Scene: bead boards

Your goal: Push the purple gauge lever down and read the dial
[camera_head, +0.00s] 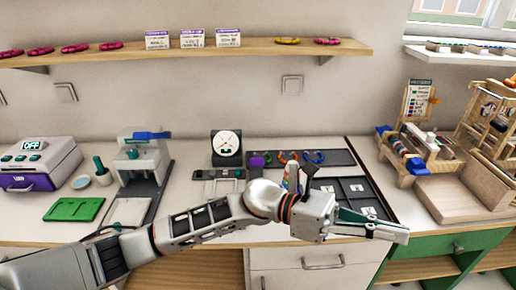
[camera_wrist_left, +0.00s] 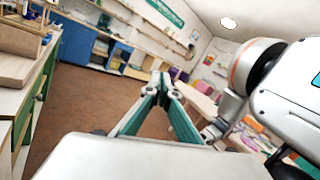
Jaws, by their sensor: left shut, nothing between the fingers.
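The gauge has a round white dial (camera_head: 227,142) in a square black housing, standing at the back of the counter. Its markings are too small to read. A purple knob (camera_head: 258,160), seemingly the lever end, sits just right of the dial. My left gripper (camera_head: 385,229) is beyond the counter's front edge, right of and well in front of the gauge, pointing right. In the left wrist view its fingers (camera_wrist_left: 160,88) are shut with nothing between them. My right gripper is not in view.
My left arm crosses in front of the gauge. A dark tray (camera_head: 344,187) and coloured rings (camera_head: 290,157) lie to its right. A grey press (camera_head: 143,158) stands left, and a wooden loom (camera_head: 416,150) right. A shelf (camera_head: 120,51) runs above.

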